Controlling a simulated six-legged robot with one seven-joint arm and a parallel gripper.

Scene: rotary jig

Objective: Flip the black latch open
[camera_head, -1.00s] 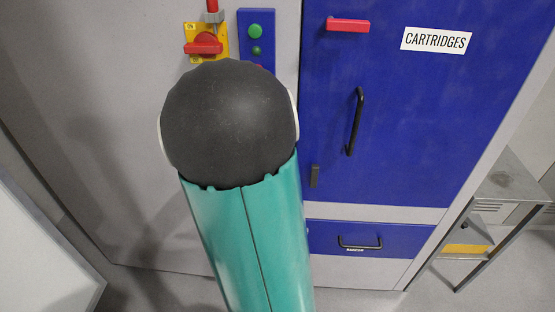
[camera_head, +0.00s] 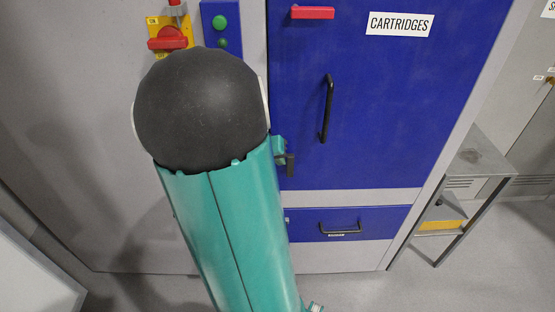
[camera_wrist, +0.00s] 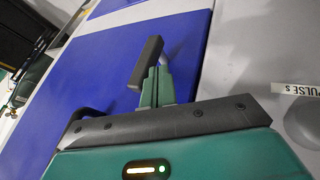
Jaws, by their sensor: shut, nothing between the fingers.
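The black latch (camera_head: 291,166) is a small dark bar low on the left edge of the blue door (camera_head: 375,120). It stands roughly upright in the head view. In the wrist view the latch (camera_wrist: 146,62) sticks out from the blue surface, with a pale pivot beside it. My gripper (camera_wrist: 158,84) has its teal fingers together and empty, their tips right at the latch's lower part. I cannot tell whether they touch it. In the head view only a teal bit of my gripper (camera_head: 279,149) shows beside the latch; my arm hides the rest.
A black door handle (camera_head: 327,108) and a red handle (camera_head: 312,12) are on the blue door. A blue drawer (camera_head: 390,222) lies below. A red rotary switch (camera_head: 168,40) and a button panel (camera_head: 221,28) are at upper left. A metal stand (camera_head: 470,170) is at right.

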